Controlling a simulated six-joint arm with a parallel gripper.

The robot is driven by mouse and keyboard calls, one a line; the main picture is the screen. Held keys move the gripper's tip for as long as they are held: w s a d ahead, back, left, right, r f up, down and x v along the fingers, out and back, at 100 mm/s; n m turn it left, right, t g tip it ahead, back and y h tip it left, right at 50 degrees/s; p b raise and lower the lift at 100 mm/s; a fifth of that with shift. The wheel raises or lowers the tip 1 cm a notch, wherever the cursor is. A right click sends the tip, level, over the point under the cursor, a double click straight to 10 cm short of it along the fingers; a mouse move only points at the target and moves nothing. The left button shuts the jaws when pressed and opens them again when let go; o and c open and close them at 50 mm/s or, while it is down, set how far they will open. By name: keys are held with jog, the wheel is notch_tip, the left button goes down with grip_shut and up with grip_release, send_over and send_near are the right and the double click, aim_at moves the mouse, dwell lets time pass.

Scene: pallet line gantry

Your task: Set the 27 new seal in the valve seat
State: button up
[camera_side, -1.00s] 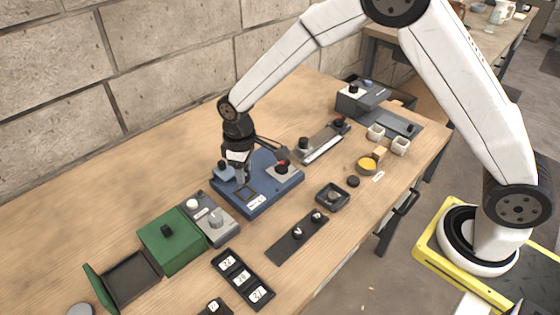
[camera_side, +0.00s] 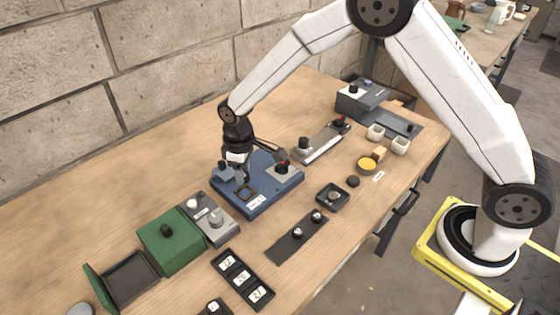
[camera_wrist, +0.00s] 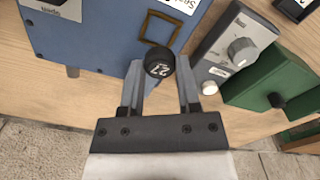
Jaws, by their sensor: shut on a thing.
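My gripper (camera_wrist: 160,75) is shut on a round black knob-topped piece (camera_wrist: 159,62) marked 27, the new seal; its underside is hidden. In the side view my gripper (camera_side: 242,180) is low over the front left of the blue fixture (camera_side: 262,203). A small brown-edged square frame (camera_wrist: 160,28), which looks like the valve seat, lies on the fixture just beyond the piece. It also shows in the side view (camera_side: 247,194), right by the fingertips. I cannot tell whether the piece touches the fixture.
A grey unit with a dial (camera_side: 214,222) and a green box (camera_side: 172,240) stand left of the fixture. A black tray with numbered labels (camera_side: 243,278) lies in front. A dark strip with two knobs (camera_side: 298,237) and a small black dish (camera_side: 333,198) are to the right.

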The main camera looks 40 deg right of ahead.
aim_at(246, 193)
jog(key=shift+f, duration=1.9)
jog(key=shift+f, duration=0.5)
dwell(0.8)
jog(key=o, duration=1.2)
jog(key=shift+c, duration=0.2)
jog(key=shift+r, duration=0.15)
jog(key=shift+r, duration=3.35)
